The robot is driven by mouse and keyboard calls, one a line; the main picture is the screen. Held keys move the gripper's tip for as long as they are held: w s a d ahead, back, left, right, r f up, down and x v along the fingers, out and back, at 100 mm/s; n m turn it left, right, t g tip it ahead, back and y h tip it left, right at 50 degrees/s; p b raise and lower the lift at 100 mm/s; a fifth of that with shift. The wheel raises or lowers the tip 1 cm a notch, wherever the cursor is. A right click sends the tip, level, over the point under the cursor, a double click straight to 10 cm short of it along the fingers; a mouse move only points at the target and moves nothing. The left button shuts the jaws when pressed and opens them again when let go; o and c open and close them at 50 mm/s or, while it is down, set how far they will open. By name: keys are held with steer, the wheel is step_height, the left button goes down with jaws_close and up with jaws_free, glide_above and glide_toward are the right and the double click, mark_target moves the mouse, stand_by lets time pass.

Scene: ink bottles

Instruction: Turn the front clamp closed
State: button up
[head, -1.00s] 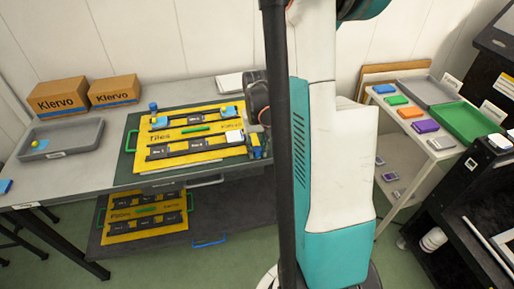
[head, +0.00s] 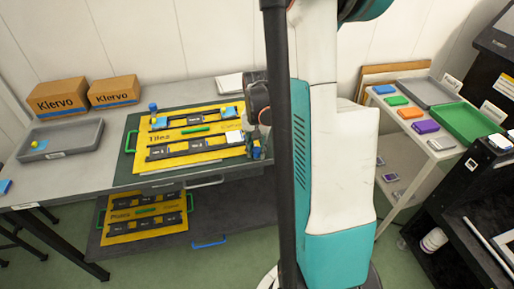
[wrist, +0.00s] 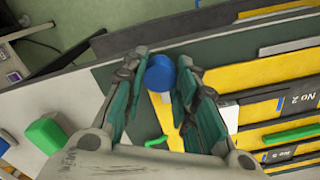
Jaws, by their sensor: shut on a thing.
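The front clamp has a round blue knob (wrist: 160,72), seen between the finger pads in the wrist view. It sits by the front right corner of the yellow board (head: 205,157). My gripper (wrist: 160,88) has its fingers on both sides of the knob and is shut on it. In the head view my gripper (head: 256,143) is at that corner and hides most of the clamp. How far the clamp is turned cannot be told. Another clamp with a blue top (head: 153,107) stands at the board's back left corner.
The board carries dark labelled strips, a green bar (head: 196,130), a light blue tile (head: 229,112) and a white tile (head: 234,137). A grey tray (head: 60,139) and two cardboard boxes (head: 113,91) stand to the left. A second yellow board (head: 145,218) lies on the shelf below.

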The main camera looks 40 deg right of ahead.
mark_target(257, 149)
steer(key=o, duration=1.1)
step_height(257, 149, up, 12)
steer(key=shift+r, duration=0.1)
stand_by(0.4)
